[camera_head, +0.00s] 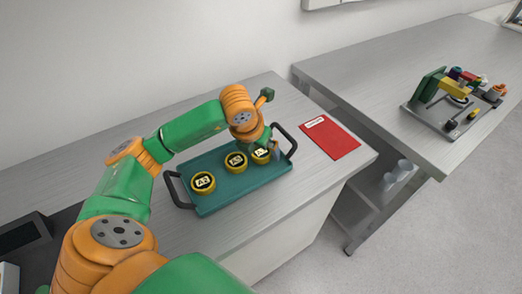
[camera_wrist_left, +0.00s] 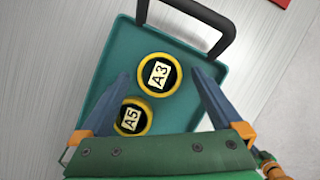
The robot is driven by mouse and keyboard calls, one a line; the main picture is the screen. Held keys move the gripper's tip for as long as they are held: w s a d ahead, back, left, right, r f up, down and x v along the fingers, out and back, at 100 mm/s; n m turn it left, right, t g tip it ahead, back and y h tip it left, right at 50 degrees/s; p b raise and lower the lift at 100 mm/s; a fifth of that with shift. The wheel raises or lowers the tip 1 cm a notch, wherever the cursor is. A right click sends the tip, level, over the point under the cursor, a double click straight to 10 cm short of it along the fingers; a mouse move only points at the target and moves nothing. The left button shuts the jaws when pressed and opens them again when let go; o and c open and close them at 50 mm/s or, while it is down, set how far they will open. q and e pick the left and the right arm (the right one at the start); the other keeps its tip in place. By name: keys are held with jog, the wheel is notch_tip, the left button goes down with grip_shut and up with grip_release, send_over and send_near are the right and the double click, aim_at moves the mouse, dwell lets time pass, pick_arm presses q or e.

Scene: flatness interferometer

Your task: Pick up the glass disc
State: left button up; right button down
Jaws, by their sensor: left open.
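Three round discs with yellow rims, dark faces and white labels sit on a teal tray (camera_head: 222,203). The left disc (camera_head: 203,182) seems to read A2, the middle disc (camera_head: 236,162) A5. The right disc (camera_head: 260,157) is partly covered by my left gripper (camera_head: 274,152) in the head view. In the left wrist view the A3 disc (camera_wrist_left: 159,75) lies between the spread fingers of my open left gripper (camera_wrist_left: 160,76), which holds nothing. The A5 disc (camera_wrist_left: 131,118) is partly hidden behind the gripper body. The fingertips' height above the tray is hard to tell.
The tray has dark handles at both ends; one (camera_wrist_left: 210,20) rises ahead of the fingers. A red folder (camera_head: 330,139) lies right of the tray. On the far bench stands an instrument on a grey plate (camera_head: 433,118). A gap separates the two benches.

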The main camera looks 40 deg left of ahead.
aim_at(260, 154)
pick_arm(q)
jog(key=shift+w+a+f, duration=0.1)
jog(key=shift+w+f, duration=0.05)
jog(key=shift+f, duration=0.15)
jog(key=c, duration=1.4)
jog(key=shift+r, duration=0.1)
jog(key=shift+c, duration=0.2)
jog(key=shift+r+b, duration=0.3)
jog(key=r+b, duration=0.1)
jog(key=r, duration=0.2)
jog(key=shift+s, duration=0.2)
jog(key=s+d+r, duration=0.5)
jog(key=s+r, duration=0.4)
jog(key=s, duration=0.3)
jog(key=shift+s+d+r+p, duration=0.15)
jog(key=shift+s+d+p, duration=0.1)
jog(key=shift+p, duration=0.1)
